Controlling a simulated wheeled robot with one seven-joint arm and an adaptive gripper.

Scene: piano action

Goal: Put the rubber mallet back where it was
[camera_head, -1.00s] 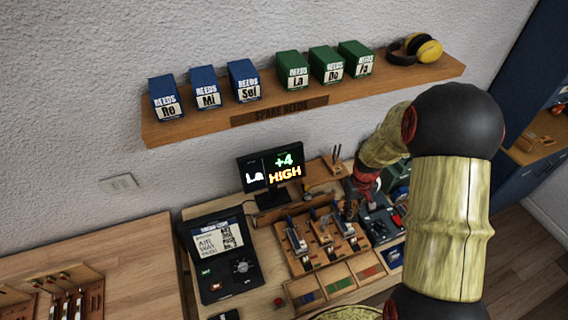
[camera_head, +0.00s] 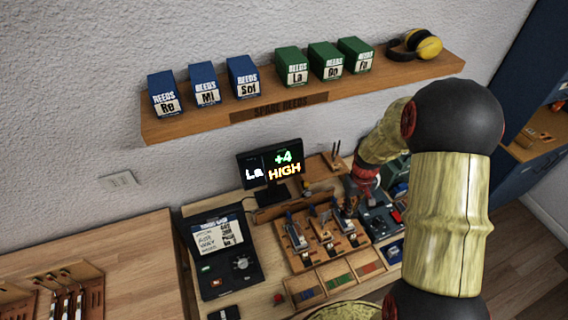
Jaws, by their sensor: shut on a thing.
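My gripper (camera_head: 350,207) is small and dark in the head view. It points down over the right part of the workbench, at the right end of a wooden rack (camera_head: 322,246) with several metal-and-blue pieces. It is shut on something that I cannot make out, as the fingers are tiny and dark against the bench. I cannot clearly pick out the rubber mallet in this view. My arm hides part of the bench's right side.
A monitor (camera_head: 269,164) reading "La +4 HIGH" stands behind the rack. A black tuning device (camera_head: 221,253) stands left. A sectioned tray (camera_head: 336,280) lies in front. Black equipment (camera_head: 379,221) is close on the right. A shelf (camera_head: 216,125) with reed boxes and earmuffs (camera_head: 416,45) hangs above.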

